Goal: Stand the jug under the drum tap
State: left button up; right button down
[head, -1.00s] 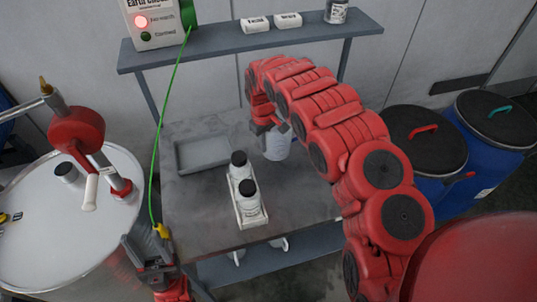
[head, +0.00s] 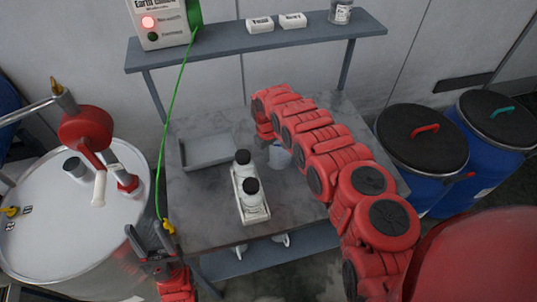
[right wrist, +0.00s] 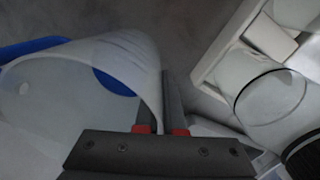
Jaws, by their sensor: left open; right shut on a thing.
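A pale jug (head: 280,156) is at the back middle of the grey table, partly hidden behind my right arm. My right gripper (right wrist: 160,131) is shut on the jug's wall (right wrist: 120,55) in the right wrist view; the arm hides the grip in the head view. I cannot tell whether the jug's base touches the table. A white-topped drum (head: 50,225) stands at the left with a red fitting (head: 85,128) and a white spout or lever (head: 99,188); I cannot tell which part is the tap.
A tray with two white bottles (head: 248,178) stands mid-table; an empty grey tray (head: 206,165) is behind it. A green cable (head: 174,95) hangs from a box (head: 162,22) to a yellow clip (head: 168,228) near my left gripper. Black-lidded blue drums (head: 422,140) stand right.

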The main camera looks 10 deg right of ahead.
jog(key=c, duration=1.5)
grip_release()
jog(key=shift+f, duration=0.25)
jog(key=o, duration=0.5)
jog(key=shift+r, duration=0.1)
jog(key=shift+c, duration=0.2)
